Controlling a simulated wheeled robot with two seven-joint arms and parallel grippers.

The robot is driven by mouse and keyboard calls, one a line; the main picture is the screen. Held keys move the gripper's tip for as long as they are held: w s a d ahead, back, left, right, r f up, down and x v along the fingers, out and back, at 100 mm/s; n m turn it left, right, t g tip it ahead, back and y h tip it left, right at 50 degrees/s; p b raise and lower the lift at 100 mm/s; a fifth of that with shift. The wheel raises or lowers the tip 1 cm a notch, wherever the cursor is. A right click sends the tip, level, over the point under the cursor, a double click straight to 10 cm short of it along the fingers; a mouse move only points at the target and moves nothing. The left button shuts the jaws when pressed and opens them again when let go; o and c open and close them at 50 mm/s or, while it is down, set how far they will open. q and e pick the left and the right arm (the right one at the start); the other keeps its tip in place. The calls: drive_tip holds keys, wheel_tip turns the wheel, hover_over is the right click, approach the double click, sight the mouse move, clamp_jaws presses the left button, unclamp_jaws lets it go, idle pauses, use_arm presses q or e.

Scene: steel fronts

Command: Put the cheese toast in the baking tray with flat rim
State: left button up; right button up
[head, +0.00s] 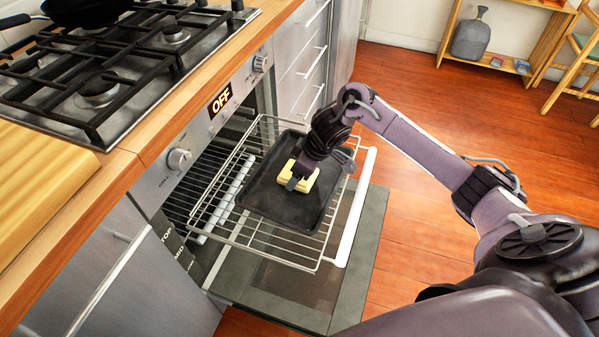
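The cheese toast (285,181), a pale yellow block, is at the middle of the dark baking tray (268,205). The tray sits on a wire rack pulled out of the oven. My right gripper (299,180) points down at the toast, with a finger across its near side. The other finger is mostly hidden, so I cannot tell whether the gripper grips the toast. I also cannot tell whether the toast touches the tray floor or is held just above it. My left gripper is out of view.
The oven door (300,285) is open and lies flat below the wire rack (245,238). The stove (110,75) and wooden counter stand at the left. A low shelf (487,55) and a stool are at the back right. The floor between is clear.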

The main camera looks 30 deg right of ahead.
drive_tip(key=shift+f, duration=0.1)
drive_tip(key=o, duration=0.8)
drive_tip(key=shift+c, duration=0.2)
drive_tip(key=shift+r, duration=0.3)
use_arm(q)
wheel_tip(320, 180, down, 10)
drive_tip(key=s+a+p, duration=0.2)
drive_tip(key=p, duration=0.1)
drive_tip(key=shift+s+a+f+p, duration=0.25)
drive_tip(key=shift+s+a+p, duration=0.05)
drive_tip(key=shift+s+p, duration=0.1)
use_arm(e)
drive_tip(key=v, duration=1.1)
drive_tip(key=shift+s+r, duration=0.15)
drive_tip(key=shift+r, duration=0.1)
drive_tip(key=shift+d, duration=0.15)
